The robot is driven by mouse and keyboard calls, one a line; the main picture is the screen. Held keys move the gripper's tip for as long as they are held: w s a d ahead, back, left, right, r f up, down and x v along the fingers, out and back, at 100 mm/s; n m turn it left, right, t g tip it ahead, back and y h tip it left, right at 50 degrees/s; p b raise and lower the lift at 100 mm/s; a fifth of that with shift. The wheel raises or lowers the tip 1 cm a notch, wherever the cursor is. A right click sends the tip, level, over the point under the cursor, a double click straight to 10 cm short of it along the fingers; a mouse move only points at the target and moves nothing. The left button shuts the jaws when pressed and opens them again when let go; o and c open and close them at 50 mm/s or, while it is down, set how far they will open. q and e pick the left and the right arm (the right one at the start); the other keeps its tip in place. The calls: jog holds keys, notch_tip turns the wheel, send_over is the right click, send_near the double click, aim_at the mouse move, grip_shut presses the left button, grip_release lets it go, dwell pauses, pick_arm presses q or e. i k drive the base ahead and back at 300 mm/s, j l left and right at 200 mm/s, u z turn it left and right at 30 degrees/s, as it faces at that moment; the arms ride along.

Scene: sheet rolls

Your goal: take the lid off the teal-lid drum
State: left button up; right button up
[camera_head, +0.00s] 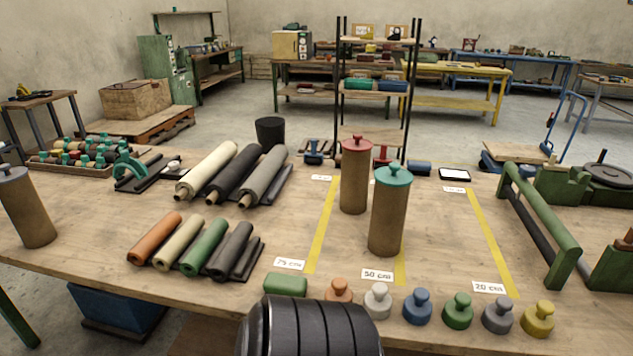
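The teal-lid drum (388,222) stands upright on the wooden table, right of the middle, near the 50 cm label. It is a tall brown cylinder. Its teal lid (393,176) with a round knob sits on top and covers the drum's mouth. Neither of my grippers shows in this view. A dark ribbed rounded part at the bottom middle looks like part of my own body. Nothing touches the teal lid.
A red-lid drum (355,180) stands close behind to the left. A grey-lid drum (27,210) is at the far left. Several knobbed pieces (417,307) line the front edge. Sheet rolls (205,245) lie left. A green frame (540,225) stands right.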

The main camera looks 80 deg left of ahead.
aim_at(393, 175)
jog(key=u, duration=2.35)
